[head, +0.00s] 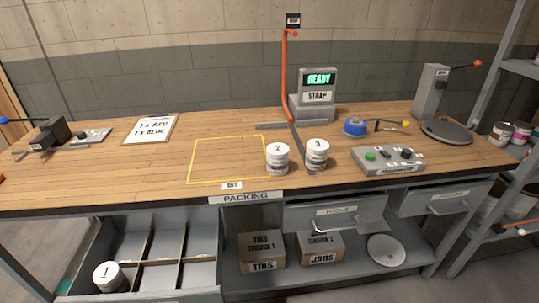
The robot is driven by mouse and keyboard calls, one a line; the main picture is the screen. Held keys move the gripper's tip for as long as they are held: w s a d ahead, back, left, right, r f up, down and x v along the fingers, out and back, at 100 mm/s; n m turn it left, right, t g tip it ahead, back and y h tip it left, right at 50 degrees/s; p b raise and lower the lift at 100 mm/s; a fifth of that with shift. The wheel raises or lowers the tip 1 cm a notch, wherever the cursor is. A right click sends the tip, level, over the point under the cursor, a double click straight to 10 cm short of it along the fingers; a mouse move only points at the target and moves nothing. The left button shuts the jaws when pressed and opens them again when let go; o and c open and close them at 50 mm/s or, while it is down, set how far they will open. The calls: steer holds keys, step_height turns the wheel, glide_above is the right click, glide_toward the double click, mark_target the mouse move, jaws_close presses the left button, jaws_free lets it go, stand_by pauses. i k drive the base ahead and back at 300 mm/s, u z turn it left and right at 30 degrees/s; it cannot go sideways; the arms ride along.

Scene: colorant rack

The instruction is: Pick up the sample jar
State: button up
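Two white jars stand upright on the wooden bench. The jar marked 2 (277,158) is at the right edge of the yellow outlined area, and the jar marked 3 (317,154) stands just right of it. A third white jar, marked 1 (107,277), stands in a front left compartment of the divided drawer below the bench. No label reading "sample" is legible, so I cannot tell which is the sample jar. My gripper is not in view.
A grey button box (388,160) sits right of the jars. A strap machine (316,95) with an orange post stands behind them. A press (433,95) with a round plate is at the right. The yellow outlined area (200,160) is mostly clear.

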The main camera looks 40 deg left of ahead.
mark_target(277, 154)
steer(key=u, duration=0.6)
steer(key=i, duration=1.2)
steer(key=u, duration=0.65)
steer(key=i, duration=0.5)
